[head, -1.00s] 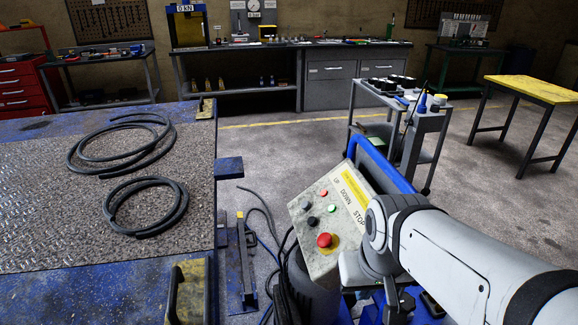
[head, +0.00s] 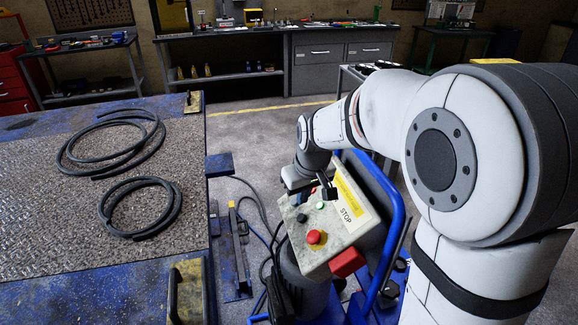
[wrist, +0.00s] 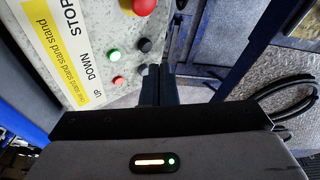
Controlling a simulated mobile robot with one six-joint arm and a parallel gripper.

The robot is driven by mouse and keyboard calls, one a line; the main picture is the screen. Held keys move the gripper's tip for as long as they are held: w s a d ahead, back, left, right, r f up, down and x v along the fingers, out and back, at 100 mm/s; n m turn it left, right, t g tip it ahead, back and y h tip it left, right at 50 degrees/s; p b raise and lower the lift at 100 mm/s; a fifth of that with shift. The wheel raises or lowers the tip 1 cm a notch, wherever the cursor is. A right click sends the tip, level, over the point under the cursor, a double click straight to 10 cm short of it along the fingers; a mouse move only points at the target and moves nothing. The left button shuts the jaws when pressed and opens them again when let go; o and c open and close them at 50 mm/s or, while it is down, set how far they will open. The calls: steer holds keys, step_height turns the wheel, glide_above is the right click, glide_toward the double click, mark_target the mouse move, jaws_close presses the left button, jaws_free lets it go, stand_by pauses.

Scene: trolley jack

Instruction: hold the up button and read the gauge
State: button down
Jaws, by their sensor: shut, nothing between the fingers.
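The pale control box (head: 350,228) stands tilted on its post, with a red stop button (head: 314,238), a green light (head: 320,206) and a dark DOWN button (head: 302,218). The wrist view shows the UP label (wrist: 97,92) beside a small red light (wrist: 118,82), with the dark DOWN button (wrist: 145,44) in the row beyond. My gripper (wrist: 158,72) is shut and empty, its tips at the UP row. The tips largely hide the UP button; I cannot tell whether they touch or press it. No readable gauge face shows now.
A blue tube handle (head: 399,222) curves beside the box. A plate-topped bench (head: 60,215) with black hose coils (head: 140,207) lies left. Cables hang below the box. A workbench (head: 240,36) lines the back wall, with open floor before it.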

mark_target(294, 202)
steer(key=w+a+f+n+p, duration=0.3)
steer(key=w+a, duration=0.5)
steer(key=w, duration=0.4)
steer(key=shift+f+y, duration=0.3)
steer(key=shift+f, duration=0.2)
steer(key=shift+f, duration=0.1)
steer(key=d+f+b, duration=0.1)
steer(key=f, duration=0.1)
steer(key=d+f+b, duration=0.1)
steer(key=d+f, duration=0.1)
steer(key=w+d+f+b, duration=0.1)
steer(key=f, duration=0.1)
steer(key=shift+d+b, duration=0.2)
steer(key=shift+b, duration=0.2)
steer(key=shift+d+f+b, duration=0.35)
steer(key=shift+d+b, duration=0.1)
steer(key=shift+f, duration=0.1)
stand_by(0.5)
steer(key=shift+d+f+b, duration=0.25)
steer(key=shift+b, duration=0.2)
